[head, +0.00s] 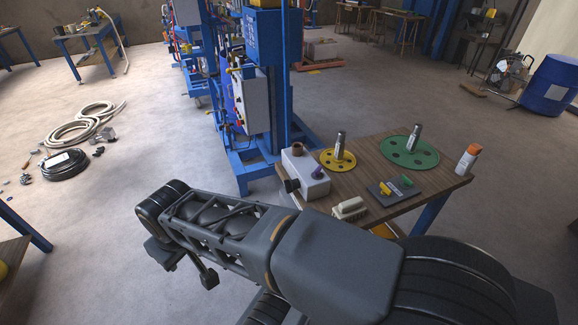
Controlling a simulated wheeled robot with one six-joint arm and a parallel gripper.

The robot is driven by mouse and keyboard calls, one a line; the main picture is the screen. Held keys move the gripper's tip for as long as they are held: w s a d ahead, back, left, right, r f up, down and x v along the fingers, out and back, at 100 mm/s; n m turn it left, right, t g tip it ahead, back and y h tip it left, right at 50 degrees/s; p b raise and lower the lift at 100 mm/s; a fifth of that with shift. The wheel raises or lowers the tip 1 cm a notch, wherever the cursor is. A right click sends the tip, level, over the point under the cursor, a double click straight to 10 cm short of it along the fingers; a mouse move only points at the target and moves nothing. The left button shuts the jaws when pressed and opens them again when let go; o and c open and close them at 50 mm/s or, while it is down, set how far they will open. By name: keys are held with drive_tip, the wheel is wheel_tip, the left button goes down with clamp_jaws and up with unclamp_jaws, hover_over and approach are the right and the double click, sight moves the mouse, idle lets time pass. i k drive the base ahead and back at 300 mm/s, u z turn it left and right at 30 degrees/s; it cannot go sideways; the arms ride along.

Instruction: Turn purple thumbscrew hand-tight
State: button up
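The purple thumbscrew (318,172) is small and sits on the white block (303,186) at the near left corner of the wooden-topped table (441,186). Its thread and how far it is turned in are too small to tell. A dark knob (292,185) sticks out of the block's left side. My arm lies across the foreground, in front of the table and apart from the thumbscrew. I cannot make out my gripper's fingertips in this view. Nothing is seen touching the thumbscrew.
The table also holds a yellow disc (337,160), a green disc (411,158), an orange-capped bottle (467,160), a grey plate (394,193) and a pale brush-like item (349,208). A blue machine (262,90) stands behind. Hoses (82,125) lie at left; floor between is clear.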

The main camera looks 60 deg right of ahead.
sight(317, 175)
drive_tip(key=z, duration=0.35)
drive_tip(key=k, duration=0.5)
drive_tip(key=z, duration=1.3)
drive_tip(key=i, duration=0.5)
drive_tip(key=z, duration=0.15)
